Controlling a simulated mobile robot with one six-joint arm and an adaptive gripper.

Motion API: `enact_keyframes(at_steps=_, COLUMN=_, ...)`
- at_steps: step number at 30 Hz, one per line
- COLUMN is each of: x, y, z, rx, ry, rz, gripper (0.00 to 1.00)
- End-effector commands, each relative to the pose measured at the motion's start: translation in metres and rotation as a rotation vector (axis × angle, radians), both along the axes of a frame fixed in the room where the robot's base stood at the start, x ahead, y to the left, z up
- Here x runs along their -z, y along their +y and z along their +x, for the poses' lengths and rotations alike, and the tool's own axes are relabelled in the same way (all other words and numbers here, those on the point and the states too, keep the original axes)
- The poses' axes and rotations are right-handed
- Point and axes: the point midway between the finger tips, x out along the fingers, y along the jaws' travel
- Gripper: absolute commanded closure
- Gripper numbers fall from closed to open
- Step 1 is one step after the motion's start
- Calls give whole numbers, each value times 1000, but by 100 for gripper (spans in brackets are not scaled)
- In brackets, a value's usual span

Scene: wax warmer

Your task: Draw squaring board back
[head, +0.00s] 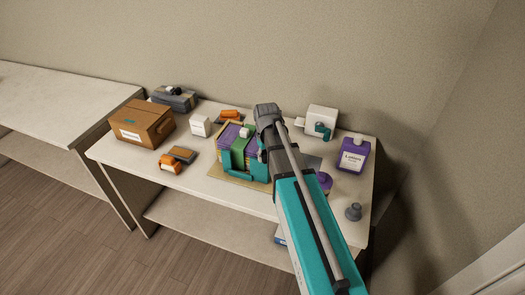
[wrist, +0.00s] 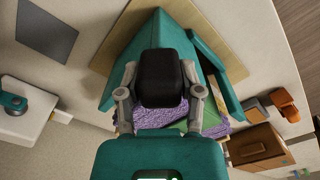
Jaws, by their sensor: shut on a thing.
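The teal squaring board (head: 262,171) stands upright at the right side of a stack of purple folded cloths (head: 229,137). A broad teal panel (wrist: 140,65) fills the middle of the wrist view. My gripper (head: 262,148) reaches down over the right side of the stack and is shut on the board. In the wrist view its grey fingers (wrist: 160,98) sit either side of a black block that hides the exact grip. Purple cloth (wrist: 218,118) and a green strip show below the fingers. The stack rests on a tan base (head: 218,174).
A brown box (head: 148,127), orange-and-grey items (head: 178,158) and a white container (head: 200,126) stand left. The front left tabletop is clear.

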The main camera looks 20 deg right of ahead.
Motion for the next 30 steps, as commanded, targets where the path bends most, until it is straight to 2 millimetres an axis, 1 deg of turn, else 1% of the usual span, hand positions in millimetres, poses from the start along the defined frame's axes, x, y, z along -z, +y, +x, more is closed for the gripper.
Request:
enact_keyframes(at_steps=1, x=0, y=-3, z=-17, rx=1, ry=0, rz=-2, gripper=100)
enact_keyframes(at_steps=3, x=0, y=-5, z=-29, rx=2, ry=0, rz=-2, gripper=100)
enact_keyframes(at_steps=6, x=0, y=-7, z=-41, rx=2, ry=0, rz=-2, gripper=100)
enact_keyframes(at_steps=9, x=0, y=-8, z=-44, rx=1, ry=0, rz=-2, gripper=100)
enact_keyframes(at_steps=17, x=0, y=-8, z=-45, rx=1, ry=6, rz=-3, gripper=100)
enact_keyframes(at_steps=18, x=0, y=-8, z=-46, rx=1, ry=7, rz=-3, gripper=46)
enact_keyframes(at_steps=20, x=0, y=-8, z=-45, rx=1, ry=6, rz=-3, gripper=35)
enact_keyframes(at_steps=21, x=0, y=-8, z=-45, rx=1, ry=5, rz=-3, gripper=27)
enact_keyframes(at_steps=23, x=0, y=-8, z=-45, rx=1, ry=4, rz=-2, gripper=17)
enact_keyframes(at_steps=30, x=0, y=-8, z=-44, rx=0, ry=2, rz=-1, gripper=17)
